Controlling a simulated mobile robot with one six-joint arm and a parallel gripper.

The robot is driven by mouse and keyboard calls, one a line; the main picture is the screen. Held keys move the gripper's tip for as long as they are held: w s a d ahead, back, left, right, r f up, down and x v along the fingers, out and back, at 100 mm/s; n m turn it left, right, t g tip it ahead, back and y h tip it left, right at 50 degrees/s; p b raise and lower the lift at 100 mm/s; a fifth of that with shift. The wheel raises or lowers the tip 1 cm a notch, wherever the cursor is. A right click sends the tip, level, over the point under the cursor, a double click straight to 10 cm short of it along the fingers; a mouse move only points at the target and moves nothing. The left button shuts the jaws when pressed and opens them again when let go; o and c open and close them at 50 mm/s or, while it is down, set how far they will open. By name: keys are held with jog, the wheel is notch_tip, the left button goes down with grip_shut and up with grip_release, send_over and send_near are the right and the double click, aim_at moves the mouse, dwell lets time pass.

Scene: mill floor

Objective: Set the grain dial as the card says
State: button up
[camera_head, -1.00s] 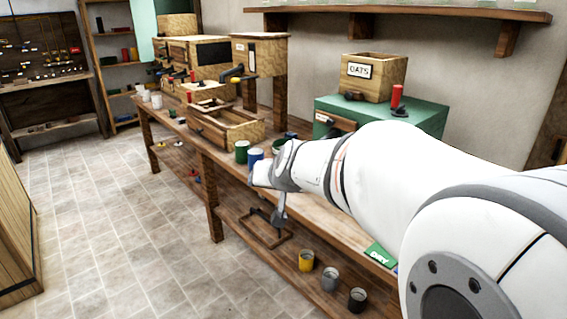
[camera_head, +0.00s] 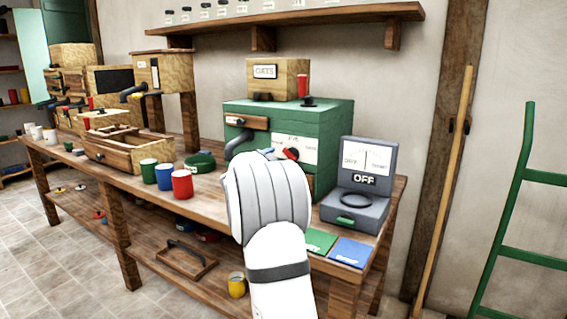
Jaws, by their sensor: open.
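The green mill (camera_head: 320,118) stands on the bench. On its front is a white panel (camera_head: 303,148) with small marks I cannot read, and a red and black knob (camera_head: 291,154), which looks like the grain dial. The wooden hopper box (camera_head: 292,88) on top bears a small label card (camera_head: 265,72), seemingly OATS. My white arm rises in front of the mill. My gripper (camera_head: 268,153) is mostly hidden behind my wrist; only a small grey part shows, left of the knob. I cannot tell whether it touches the knob. I see nothing held.
A grey meter box (camera_head: 352,209) reading OFF stands right of the mill. A green card (camera_head: 319,241) and a blue card (camera_head: 351,252) lie at the bench front. Red (camera_head: 182,184), blue (camera_head: 164,177) and green (camera_head: 148,172) cups stand left of my arm. A green ladder (camera_head: 510,210) leans at right.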

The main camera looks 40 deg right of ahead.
aim_at(288, 156)
jog(key=x, duration=0.4)
jog(key=shift+c, duration=0.5)
